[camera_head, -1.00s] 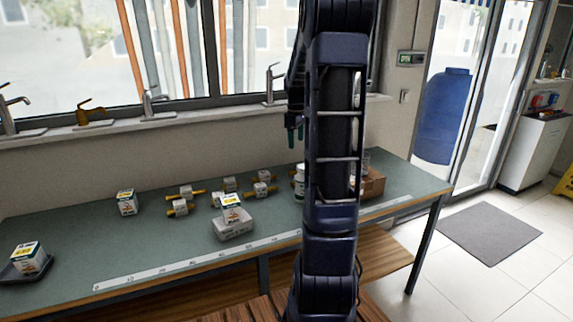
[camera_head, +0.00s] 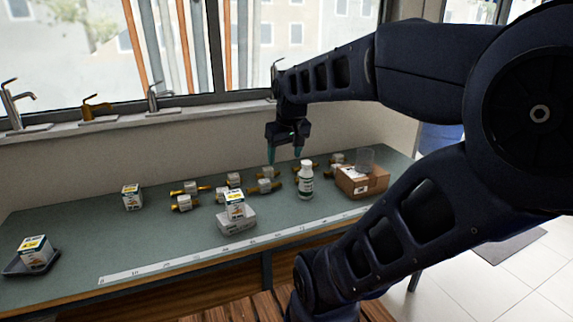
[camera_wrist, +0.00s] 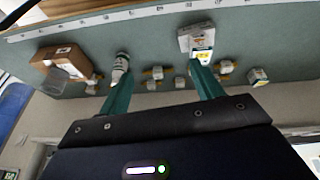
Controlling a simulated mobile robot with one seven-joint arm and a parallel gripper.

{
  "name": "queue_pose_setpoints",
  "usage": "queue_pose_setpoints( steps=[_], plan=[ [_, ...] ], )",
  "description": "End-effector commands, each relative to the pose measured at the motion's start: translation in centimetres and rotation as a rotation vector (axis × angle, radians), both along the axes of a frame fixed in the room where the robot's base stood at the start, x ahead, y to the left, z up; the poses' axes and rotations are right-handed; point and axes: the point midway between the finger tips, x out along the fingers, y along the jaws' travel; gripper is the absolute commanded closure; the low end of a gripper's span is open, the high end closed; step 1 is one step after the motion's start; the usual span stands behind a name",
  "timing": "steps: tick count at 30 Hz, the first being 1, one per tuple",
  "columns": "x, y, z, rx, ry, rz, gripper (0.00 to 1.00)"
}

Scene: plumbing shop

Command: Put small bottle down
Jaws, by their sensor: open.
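A small white bottle with a green label (camera_head: 305,180) stands upright on the green bench top (camera_head: 90,225), left of the cardboard box. It also shows in the wrist view (camera_wrist: 120,68), beyond one finger. My gripper (camera_head: 286,155) is open and empty. It hangs above the back part of the bench, above and a little left of the bottle, apart from it. In the wrist view the two teal fingers (camera_wrist: 162,95) are spread wide with nothing between them.
A cardboard box (camera_head: 352,183) with a clear cup (camera_head: 365,159) on it stands right of the bottle. Several valves with white labels (camera_head: 184,203) lie left and behind. A carton sits in a white tray (camera_head: 237,226). A ruler strip (camera_head: 200,259) runs along the front edge.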

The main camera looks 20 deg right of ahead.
Motion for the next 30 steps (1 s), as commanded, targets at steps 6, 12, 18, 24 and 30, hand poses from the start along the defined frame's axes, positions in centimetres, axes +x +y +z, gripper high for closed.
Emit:
queue_pose_setpoints(
  steps=[6, 12, 18, 24, 30],
  plan=[
    [-3.4, 1.1, -1.0, 0.053, -0.045, -0.065, 0.35],
    [-4.1, 1.3, -1.4, 0.069, -0.053, -0.085, 0.35],
    [-4.1, 1.3, -1.4, 0.068, -0.053, -0.085, 0.35],
    [-4.1, 1.3, -1.4, 0.067, -0.053, -0.084, 0.35],
    [-4.1, 1.3, -1.4, 0.067, -0.053, -0.084, 0.35]
  ],
)
